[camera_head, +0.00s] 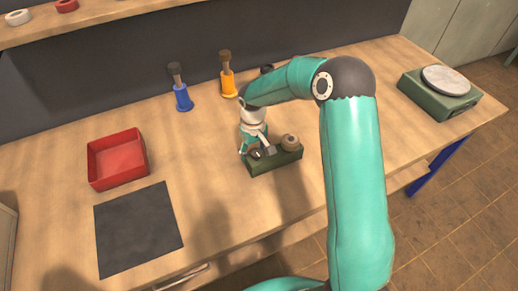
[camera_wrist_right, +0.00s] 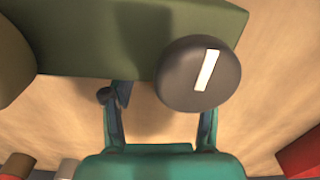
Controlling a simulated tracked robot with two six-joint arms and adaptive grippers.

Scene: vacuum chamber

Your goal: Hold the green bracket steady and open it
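The green bracket (camera_head: 282,162) lies on the wooden bench near its front middle, with round knobs on top. In the right wrist view the bracket (camera_wrist_right: 110,35) spans the top. One grey-brown knob (camera_wrist_right: 180,85) with a white bar mark is near the centre. My right gripper (camera_head: 251,146) is at the left end of the bracket, pointing down. In the wrist view its fingers (camera_wrist_right: 160,115) are spread apart, with bare bench visible between them. The right finger is partly hidden by the knob; I cannot tell whether it touches. My left gripper is not in view.
A red tray (camera_head: 92,172) and a dark mat (camera_head: 138,230) are to the left. A blue-based tool (camera_head: 183,97) and an orange-based tool (camera_head: 228,82) stand behind. A green scale-like box (camera_head: 430,100) is at the far right. The bench's back left is clear.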

